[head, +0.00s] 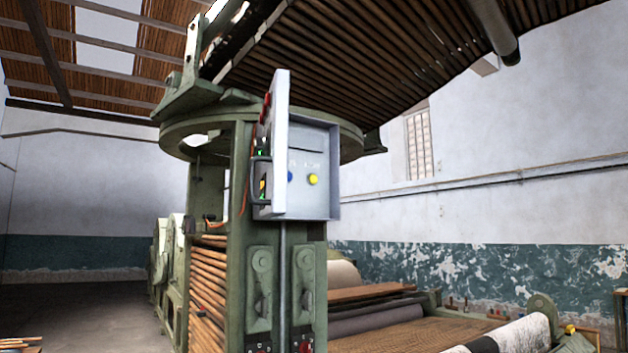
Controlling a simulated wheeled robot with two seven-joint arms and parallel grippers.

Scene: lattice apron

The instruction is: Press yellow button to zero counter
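The yellow button (313,179) is round and sits on the inner panel of a grey control box (334,180) on the green machine's post. A blue button (290,177) is just left of it. The box's door (279,130) stands open toward me on the left, seen nearly edge-on, and does not cover the yellow button. Neither of my grippers shows in the head view.
The green machine (231,240) with wooden slats fills the middle, with a slatted apron (370,50) overhead. Fabric rolls (375,318) and a flat bed lie at the lower right. Bare floor (85,315) shows at the left.

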